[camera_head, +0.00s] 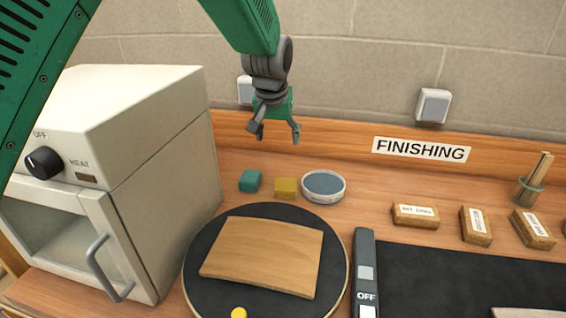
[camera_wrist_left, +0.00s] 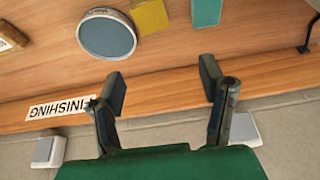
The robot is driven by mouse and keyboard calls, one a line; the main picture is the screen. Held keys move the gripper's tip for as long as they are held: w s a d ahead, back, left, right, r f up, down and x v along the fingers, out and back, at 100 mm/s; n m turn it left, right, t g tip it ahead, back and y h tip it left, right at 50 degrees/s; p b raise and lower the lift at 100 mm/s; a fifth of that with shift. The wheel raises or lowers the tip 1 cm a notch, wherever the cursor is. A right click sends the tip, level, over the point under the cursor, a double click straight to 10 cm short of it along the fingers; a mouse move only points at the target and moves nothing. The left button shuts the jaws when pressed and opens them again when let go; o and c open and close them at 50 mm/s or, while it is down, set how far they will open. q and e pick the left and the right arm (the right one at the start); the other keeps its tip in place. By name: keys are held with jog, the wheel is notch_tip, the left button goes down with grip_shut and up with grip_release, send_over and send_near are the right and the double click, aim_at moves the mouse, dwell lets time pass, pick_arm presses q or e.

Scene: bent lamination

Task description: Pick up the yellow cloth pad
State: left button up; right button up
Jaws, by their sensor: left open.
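The yellow cloth pad (camera_head: 286,188) is a small block-like pad on the wooden bench, between a teal pad (camera_head: 250,181) and a round tin (camera_head: 323,186). It also shows at the top of the left wrist view (camera_wrist_left: 150,16), partly cut off by the frame edge. My left gripper (camera_head: 278,138) is open and empty, above and behind the pad near the wall. Its two fingers (camera_wrist_left: 165,88) are spread apart in the left wrist view and do not touch the pad. My right gripper is not in view.
A black turntable (camera_head: 338,262) holding a bent wooden sheet (camera_head: 265,256) is in front of the pads. A white heater box (camera_head: 130,130) stands at left. Several labelled blocks (camera_head: 415,215) and a black mat (camera_head: 450,278) lie at right. The back wall is close behind my gripper.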

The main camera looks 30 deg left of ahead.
pick_arm(q)
jog(key=n+b, duration=0.1)
send_near(286, 185)
jog(key=x, duration=0.5)
jog(key=shift+w+a, duration=0.15)
jog(key=shift+w, duration=0.05)
jog(key=shift+x, duration=2.65)
jog(key=shift+s, duration=0.15)
jog(key=c, duration=0.8)
jog(key=shift+r, duration=0.15)
notch_tip(286, 185, up, 10)
jog(key=shift+f, duration=0.1)
jog(key=shift+d, duration=0.25)
